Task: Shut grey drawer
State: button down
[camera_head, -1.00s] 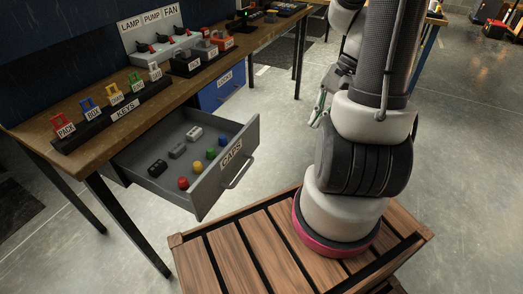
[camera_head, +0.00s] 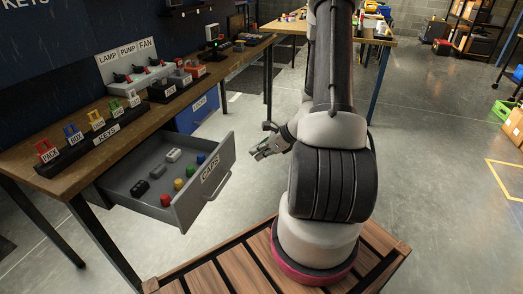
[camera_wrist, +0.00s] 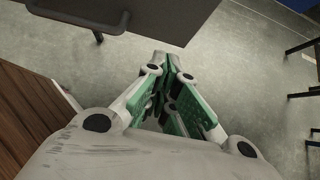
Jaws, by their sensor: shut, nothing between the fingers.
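The grey drawer (camera_head: 206,194), labelled CAPS, stands pulled out from under the wooden workbench. Inside lie several small coloured caps and a few dark and light blocks. Its handle (camera_head: 217,187) is a bar on the front face. My gripper (camera_head: 262,152) is to the right of the drawer front, apart from it, with its fingers shut and empty. In the wrist view the shut green-padded fingers (camera_wrist: 172,75) point toward the floor just below the drawer's dark front (camera_wrist: 150,14), and the handle (camera_wrist: 85,22) shows at upper left.
The workbench (camera_head: 150,122) carries a KEYS rack (camera_head: 95,140) and a LAMP PUMP FAN switch panel (camera_head: 135,65). A blue drawer (camera_head: 197,115) sits farther along beneath it. My wooden-slatted base is in front. Open floor lies to the right.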

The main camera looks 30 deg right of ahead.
jog(key=shift+w+a+f, duration=0.6)
jog(key=shift+w+a, duration=0.15)
jog(key=shift+w, duration=0.3)
jog(key=shift+w+a+f, duration=0.6)
jog(key=shift+w+a, duration=0.15)
jog(key=shift+w, duration=0.25)
jog(key=shift+w+a+f, duration=0.6)
jog(key=shift+w+a, duration=0.15)
jog(key=shift+w, duration=0.3)
jog(key=w+a, duration=0.5)
jog(key=w, duration=0.2)
jog(key=w+a, duration=0.6)
jog(key=w, duration=0.2)
jog(key=w+a, duration=0.5)
jog(key=w, duration=0.3)
jog(key=shift+a, duration=0.3)
jog(key=shift+s, duration=0.1)
jog(key=shift+d, duration=0.1)
